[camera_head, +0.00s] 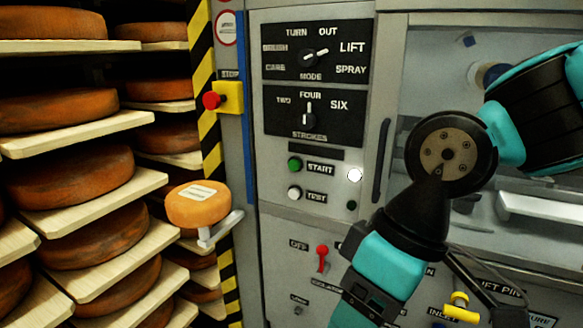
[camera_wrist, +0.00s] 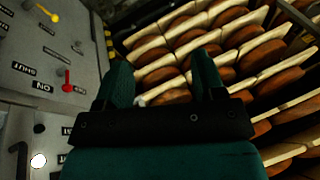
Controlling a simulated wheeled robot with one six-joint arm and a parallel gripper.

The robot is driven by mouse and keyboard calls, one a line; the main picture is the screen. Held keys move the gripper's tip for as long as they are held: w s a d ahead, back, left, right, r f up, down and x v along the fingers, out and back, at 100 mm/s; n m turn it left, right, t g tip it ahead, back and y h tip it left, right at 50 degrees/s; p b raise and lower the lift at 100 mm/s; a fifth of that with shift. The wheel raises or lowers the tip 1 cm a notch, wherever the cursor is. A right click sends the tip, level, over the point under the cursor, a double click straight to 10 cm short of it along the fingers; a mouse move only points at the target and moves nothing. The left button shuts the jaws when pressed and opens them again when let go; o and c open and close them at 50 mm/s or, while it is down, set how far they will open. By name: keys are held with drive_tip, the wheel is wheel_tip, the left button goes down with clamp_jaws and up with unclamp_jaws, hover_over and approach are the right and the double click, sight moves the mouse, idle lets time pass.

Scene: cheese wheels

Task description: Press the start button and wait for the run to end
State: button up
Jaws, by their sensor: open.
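The green start button (camera_head: 295,164) is on the grey control panel (camera_head: 275,230), left of its START label. A white test button (camera_head: 294,193) sits below it. A round white lamp (camera_head: 355,175) to the right looks lit. A blank dark strip (camera_head: 302,152) lies above START. My gripper (camera_wrist: 162,75) is open and empty in the wrist view, its fingers pointing toward cheese shelves, with panel at left. In the head view my arm crosses the right side; the fingers are not clearly visible there. Nothing touches the start button.
A red stop button (camera_head: 212,100) on a yellow box is left of the panel. Above START are the mode knob (camera_head: 310,57) and the strokes knob (camera_head: 308,115), pointing at FOUR. A red lever (camera_head: 322,256) is below. Cheese shelves (camera_head: 95,195) fill the left.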

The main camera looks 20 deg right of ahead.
clamp_jaws()
idle(1.6)
